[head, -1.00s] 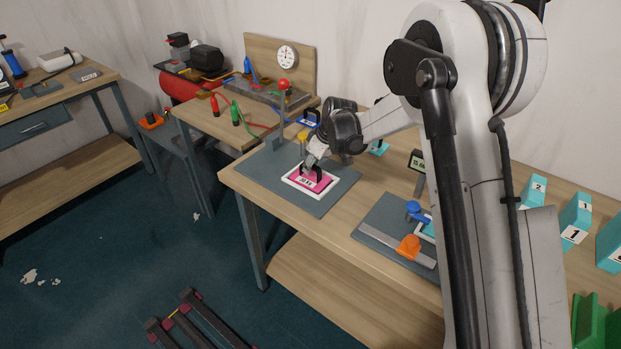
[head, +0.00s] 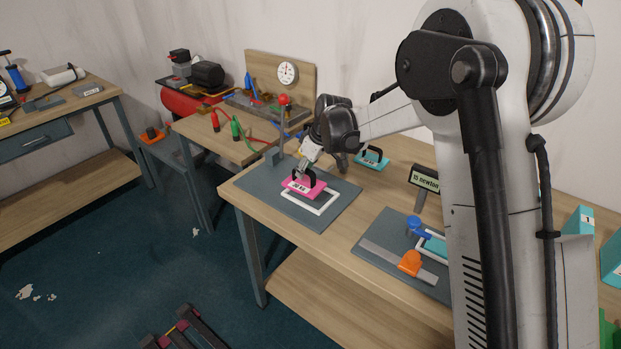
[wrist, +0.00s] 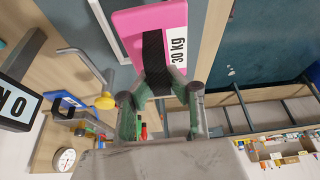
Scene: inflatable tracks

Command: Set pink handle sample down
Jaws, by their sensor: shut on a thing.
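The pink handle sample (head: 303,186) is a pink block with a black handle and a white label; in the wrist view (wrist: 141,20) the label reads 30 kg. My gripper (head: 308,168) is shut on its black handle, also seen in the wrist view (wrist: 159,88). The sample is held a little above a white rectangular outline (head: 324,205) on a grey mat (head: 338,212). The sample's underside is hidden.
A teal handled sample (head: 373,160) lies to the right. A second grey mat (head: 372,238) carries orange and blue clamp parts.

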